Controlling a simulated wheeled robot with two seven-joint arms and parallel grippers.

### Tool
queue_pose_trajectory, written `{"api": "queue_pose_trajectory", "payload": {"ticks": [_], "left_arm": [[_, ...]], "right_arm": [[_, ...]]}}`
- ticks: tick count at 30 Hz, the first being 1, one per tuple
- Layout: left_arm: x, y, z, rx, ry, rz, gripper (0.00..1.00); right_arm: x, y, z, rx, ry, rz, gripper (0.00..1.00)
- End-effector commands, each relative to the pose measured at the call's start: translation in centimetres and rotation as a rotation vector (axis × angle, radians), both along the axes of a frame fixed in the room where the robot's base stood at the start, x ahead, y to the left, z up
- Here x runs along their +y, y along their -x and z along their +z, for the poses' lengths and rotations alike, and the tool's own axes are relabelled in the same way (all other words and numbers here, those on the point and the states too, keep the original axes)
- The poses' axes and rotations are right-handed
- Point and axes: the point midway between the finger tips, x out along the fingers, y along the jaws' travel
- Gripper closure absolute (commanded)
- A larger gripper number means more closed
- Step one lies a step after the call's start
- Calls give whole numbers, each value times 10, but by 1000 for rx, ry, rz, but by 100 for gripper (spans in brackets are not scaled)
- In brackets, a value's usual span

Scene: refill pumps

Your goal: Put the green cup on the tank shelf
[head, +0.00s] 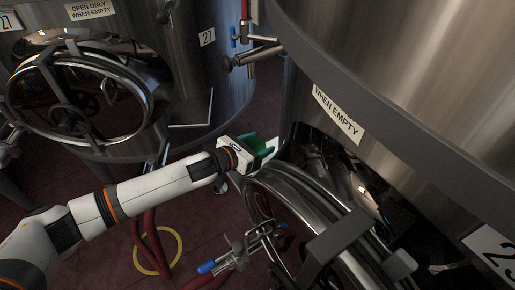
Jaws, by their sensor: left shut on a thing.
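The green cup (249,143) is at the end of my left arm, in the middle of the head view. My left gripper (262,150) is shut on it, and the gripper's body and fingers hide part of the cup. The cup is held in front of the right-hand steel tank (410,110), just above the round rim of its open hatch (290,190). I cannot tell whether the cup touches the tank. I cannot make out a tank shelf for certain. My right gripper is not in view.
Another steel tank (215,75) with a round hatch (75,95) stands at the left. A valve with a blue handle (207,267) sticks out below the cup. Pipe fittings (250,57) are between the tanks. Red hoses and a yellow ring (136,262) lie on the dark red floor.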

Motion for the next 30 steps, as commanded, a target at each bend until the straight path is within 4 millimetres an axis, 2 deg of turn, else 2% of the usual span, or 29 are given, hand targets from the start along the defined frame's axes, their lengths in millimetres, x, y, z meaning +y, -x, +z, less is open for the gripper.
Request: {"api": "queue_pose_trajectory", "payload": {"ticks": [1,4,13,14,18,30], "left_arm": [[0,1,-10,6,1,1,63],[0,1,-19,3,1,1,63],[0,0,-22,0,-1,0,63],[0,0,-22,0,-2,1,37],[0,0,-21,0,-1,1,17],[6,4,-18,0,-2,1,17]], "right_arm": [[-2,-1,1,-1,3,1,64],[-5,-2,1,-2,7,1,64],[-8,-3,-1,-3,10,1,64],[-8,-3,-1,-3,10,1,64],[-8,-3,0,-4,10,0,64],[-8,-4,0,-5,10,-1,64]]}}
